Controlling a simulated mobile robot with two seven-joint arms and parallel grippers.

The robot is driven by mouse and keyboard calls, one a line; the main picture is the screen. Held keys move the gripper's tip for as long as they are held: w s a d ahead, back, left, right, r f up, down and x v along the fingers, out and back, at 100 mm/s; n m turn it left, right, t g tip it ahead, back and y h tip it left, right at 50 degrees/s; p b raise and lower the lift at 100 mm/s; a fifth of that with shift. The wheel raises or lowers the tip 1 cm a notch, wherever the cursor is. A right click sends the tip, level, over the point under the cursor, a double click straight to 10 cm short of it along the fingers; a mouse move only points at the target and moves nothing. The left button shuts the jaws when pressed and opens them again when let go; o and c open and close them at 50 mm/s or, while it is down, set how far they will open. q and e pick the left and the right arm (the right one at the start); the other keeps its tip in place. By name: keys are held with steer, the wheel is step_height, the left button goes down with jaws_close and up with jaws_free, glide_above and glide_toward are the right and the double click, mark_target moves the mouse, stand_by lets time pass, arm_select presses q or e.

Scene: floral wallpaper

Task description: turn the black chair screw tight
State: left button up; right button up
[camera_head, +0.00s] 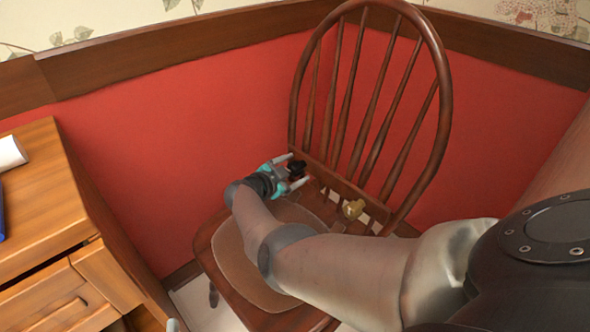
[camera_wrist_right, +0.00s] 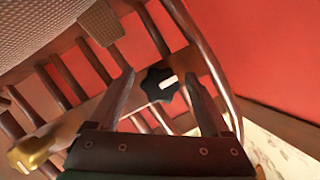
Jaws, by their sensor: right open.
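The black screw (camera_head: 297,167) is a lobed knob at the lower left of the wooden chair's (camera_head: 438,75) spindled back. In the right wrist view the knob (camera_wrist_right: 160,85) has a pale bar across it. My right gripper (camera_head: 293,171) is open, with its fingers on either side of the knob. In the wrist view the fingertips (camera_wrist_right: 160,78) flank the knob with a gap at each side. A brass-coloured knob (camera_head: 352,209) sits to the right at the back of the seat and shows at lower left in the wrist view (camera_wrist_right: 32,152).
A wooden cabinet (camera_head: 40,215) with drawers stands at the left, with a white roll (camera_head: 10,152) and a blue object (camera_head: 2,215) at its edge. The red wall (camera_head: 190,110) is close behind the chair. My right arm covers part of the seat pad (camera_head: 236,262).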

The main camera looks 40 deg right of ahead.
jaws_close()
stand_by(0.7)
